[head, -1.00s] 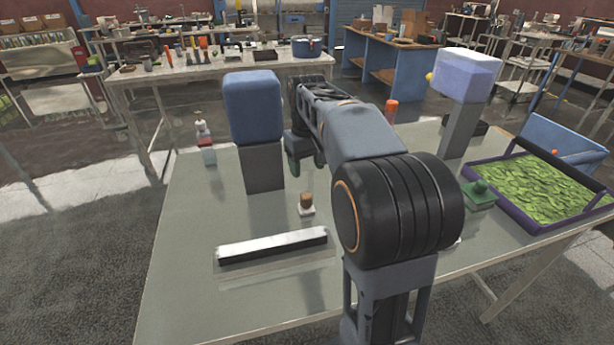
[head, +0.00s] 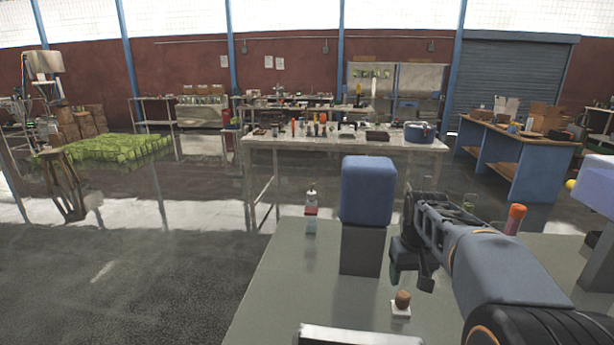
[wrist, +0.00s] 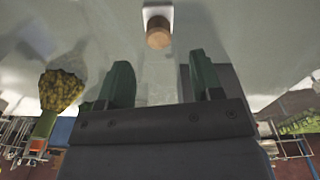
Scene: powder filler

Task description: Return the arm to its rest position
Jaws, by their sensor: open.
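My arm (head: 510,265) reaches forward over the near table from the lower right of the head view. My gripper (head: 410,278) hangs above the table, just right of the blue-topped grey post. In the wrist view my gripper (wrist: 161,82) shows two green fingers spread apart with nothing between them. A small brown cork-like piece on a white base (head: 401,304) stands on the table below the gripper. It also shows ahead of the fingers in the wrist view (wrist: 158,33), apart from them.
The blue-topped post (head: 368,190) stands close left of my gripper. A small bottle (head: 311,212) is at the table's left edge. A white-topped bar (head: 355,336) lies at the front. An orange-capped item (head: 515,218) stands behind my arm. A blue bench (head: 520,160) and a cluttered table (head: 340,146) stand beyond.

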